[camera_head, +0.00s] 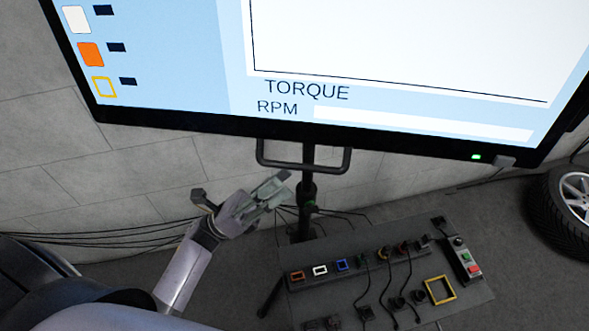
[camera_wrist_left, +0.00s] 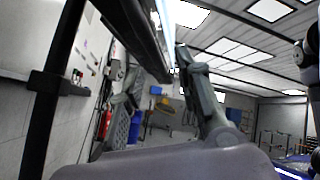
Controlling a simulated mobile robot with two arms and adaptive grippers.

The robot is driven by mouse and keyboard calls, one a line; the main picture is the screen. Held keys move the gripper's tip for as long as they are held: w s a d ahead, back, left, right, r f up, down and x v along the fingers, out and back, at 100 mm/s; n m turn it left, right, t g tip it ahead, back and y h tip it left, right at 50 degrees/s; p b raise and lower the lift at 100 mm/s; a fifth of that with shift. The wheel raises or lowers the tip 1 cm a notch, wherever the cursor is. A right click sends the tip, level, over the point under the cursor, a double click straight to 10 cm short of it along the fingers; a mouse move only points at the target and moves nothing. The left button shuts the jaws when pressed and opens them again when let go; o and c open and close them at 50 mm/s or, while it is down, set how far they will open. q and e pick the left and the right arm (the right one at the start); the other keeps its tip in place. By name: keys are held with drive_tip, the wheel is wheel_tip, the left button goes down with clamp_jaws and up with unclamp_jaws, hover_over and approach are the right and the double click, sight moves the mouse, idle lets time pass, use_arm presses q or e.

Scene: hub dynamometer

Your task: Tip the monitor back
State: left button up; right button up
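The large monitor (camera_head: 400,120) fills the top of the head view. Its lit screen shows "TORQUE" and "RPM", and its lower edge slants down to the right. A dark bar handle (camera_head: 303,168) hangs below that edge, in front of the stand post (camera_head: 308,185). My left gripper (camera_head: 240,190) is below and left of the handle, its fingers spread and nothing visible between them. It appears apart from the handle. In the left wrist view its fingers (camera_wrist_left: 165,90) are also apart, with a dark edge, likely the monitor's, above them. My right gripper is not in view.
A control panel (camera_head: 470,297) with coloured frames, plugs and cables stands below the monitor. A wheel with a tyre (camera_head: 555,215) is at the right. Cables run along the grey wall (camera_head: 150,175) at the left. The wrist view shows ceiling lights (camera_wrist_left: 235,52).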

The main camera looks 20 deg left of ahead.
use_arm(q)
drive_tip(key=v, duration=0.6)
drive_tip(key=shift+d, duration=0.1)
